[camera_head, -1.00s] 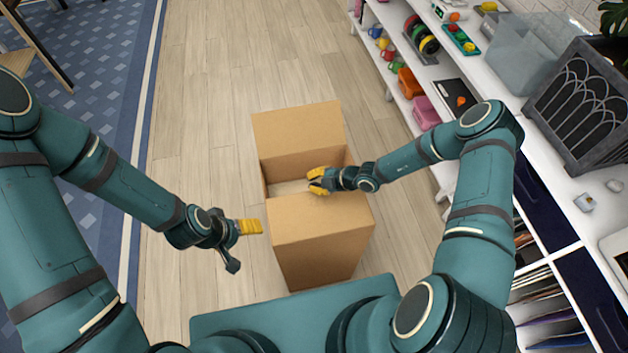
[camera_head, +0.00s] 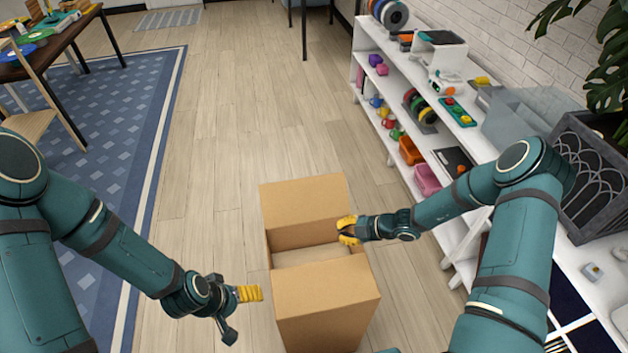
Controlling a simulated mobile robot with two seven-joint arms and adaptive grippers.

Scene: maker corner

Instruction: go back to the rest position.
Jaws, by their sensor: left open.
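My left gripper (camera_head: 246,310) is open and empty, to the left of an open cardboard box (camera_head: 327,303) that stands on the floor. One yellow finger pad faces the box's left side, with a small gap to the box. My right gripper (camera_head: 347,230) is at the box's right edge, with its yellow fingertips over the opening. I see nothing held in it, but I cannot tell how far its fingers are apart. The part of the box floor that shows looks empty; the front wall hides the rest.
A white shelf unit (camera_head: 375,58) with spools, cups and bins runs along the right, close to my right arm. A dark planter (camera_head: 590,180) stands on it. A blue rug (camera_head: 120,110) and a wooden table (camera_head: 62,38) are at the left. The wooden floor (camera_head: 240,110) beyond the box is clear.

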